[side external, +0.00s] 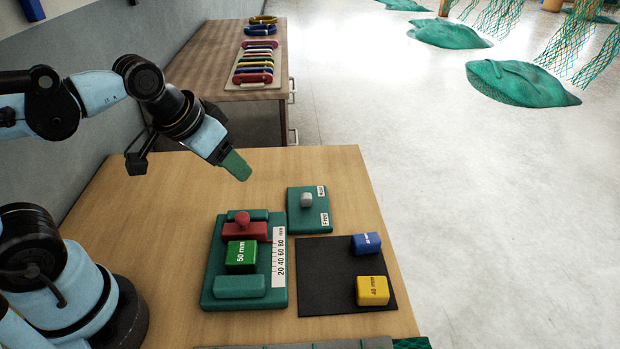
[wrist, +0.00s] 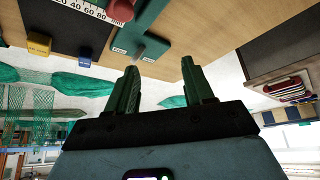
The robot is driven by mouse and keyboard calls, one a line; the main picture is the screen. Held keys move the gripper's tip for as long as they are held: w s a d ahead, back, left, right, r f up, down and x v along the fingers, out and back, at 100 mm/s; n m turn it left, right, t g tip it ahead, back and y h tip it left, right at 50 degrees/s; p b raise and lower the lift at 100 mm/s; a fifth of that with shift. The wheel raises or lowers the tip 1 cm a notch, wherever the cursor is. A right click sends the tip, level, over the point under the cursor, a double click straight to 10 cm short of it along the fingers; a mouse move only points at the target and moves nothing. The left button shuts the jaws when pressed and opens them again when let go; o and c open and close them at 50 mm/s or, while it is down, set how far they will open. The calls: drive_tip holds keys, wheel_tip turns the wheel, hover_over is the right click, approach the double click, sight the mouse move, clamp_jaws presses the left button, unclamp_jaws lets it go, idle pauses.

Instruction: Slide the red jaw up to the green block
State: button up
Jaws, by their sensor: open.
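The red jaw (side external: 245,232), with a round red knob on top, sits in a teal fixture (side external: 210,285). The green block (side external: 241,257), marked 50 mm, lies just in front of the jaw; I cannot tell whether a small gap separates them. A fixed teal stop (side external: 240,287) is at the block's other side. In the wrist view, only the red knob (wrist: 121,10) of the jaw shows at the top edge. My gripper (side external: 237,165) is above the table, behind and apart from the jaw. In the wrist view its two fingers (wrist: 161,70) are apart and nothing is between them.
A teal plate (side external: 295,220) with a grey knob (side external: 306,199) and a "Free" label stands right of the fixture. A blue block (side external: 367,243) and a yellow block (side external: 372,290) lie on a black mat (side external: 320,270). A white millimetre scale (side external: 279,258) runs beside the jaw.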

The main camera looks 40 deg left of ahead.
sight(242, 216)
drive_tip(key=s+d+r+g, duration=0.1)
drive_tip(key=d+r+g, duration=0.3)
drive_tip(key=g, duration=0.2)
drive_tip(key=shift+s+a+f, duration=0.1)
drive_tip(key=shift+f, duration=2.8)
drive_tip(key=shift+s+a+f, duration=0.1)
drive_tip(key=shift+f, duration=2.8)
clamp_jaws()
